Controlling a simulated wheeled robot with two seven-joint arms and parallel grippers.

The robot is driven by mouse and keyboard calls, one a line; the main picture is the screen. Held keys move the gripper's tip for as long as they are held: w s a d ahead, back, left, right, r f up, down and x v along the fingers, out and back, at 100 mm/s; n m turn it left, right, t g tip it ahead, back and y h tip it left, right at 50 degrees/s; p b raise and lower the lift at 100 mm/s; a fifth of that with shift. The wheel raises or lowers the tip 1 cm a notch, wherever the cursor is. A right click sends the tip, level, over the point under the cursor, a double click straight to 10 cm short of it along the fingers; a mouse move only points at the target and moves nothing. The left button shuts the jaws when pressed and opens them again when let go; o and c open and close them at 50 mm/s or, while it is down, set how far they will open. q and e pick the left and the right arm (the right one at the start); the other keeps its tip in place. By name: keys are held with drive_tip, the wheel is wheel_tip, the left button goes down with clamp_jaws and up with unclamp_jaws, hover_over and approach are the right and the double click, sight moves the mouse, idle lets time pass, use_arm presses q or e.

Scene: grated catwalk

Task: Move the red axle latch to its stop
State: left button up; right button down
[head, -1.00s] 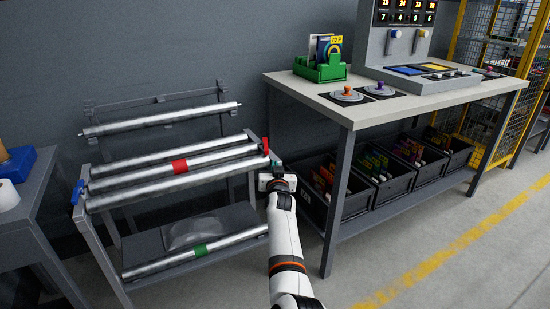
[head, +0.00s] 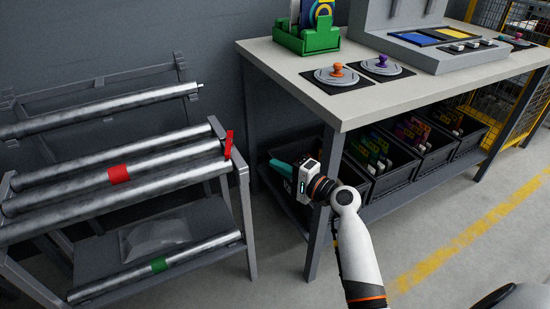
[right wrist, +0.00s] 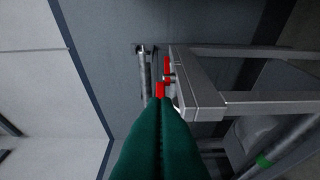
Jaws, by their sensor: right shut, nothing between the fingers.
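The red axle latch (head: 229,145) is a small upright red lever at the right end of the roller rack (head: 242,185), by the ends of the upper rollers. My right gripper (head: 280,168) has teal fingers that point left towards the rack. It is shut and empty, to the right of the latch with a clear gap between them. In the right wrist view the shut fingers (right wrist: 163,130) point at the rack's end, and red parts (right wrist: 161,90) show just beyond their tips; the fingers may hide some of the latch. My left gripper is out of view.
The rack holds a red-banded roller (head: 119,174) beside the latch and a green-banded roller (head: 158,265) lower down. A workbench (head: 345,112) stands right of the rack, its leg (head: 325,200) close to my right gripper. Dark bins (head: 385,180) sit beneath it. Floor is open at right.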

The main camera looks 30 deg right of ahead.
sight(243, 163)
drive_tip(key=x, duration=0.3)
drive_tip(key=a+x, duration=0.1)
drive_tip(key=x, duration=0.3)
drive_tip(key=s+a+b+x, duration=0.1)
drive_tip(key=x, duration=0.2)
drive_tip(key=shift+w, duration=0.3)
drive_tip(key=shift+w+a, duration=0.15)
drive_tip(key=shift+a, duration=0.35)
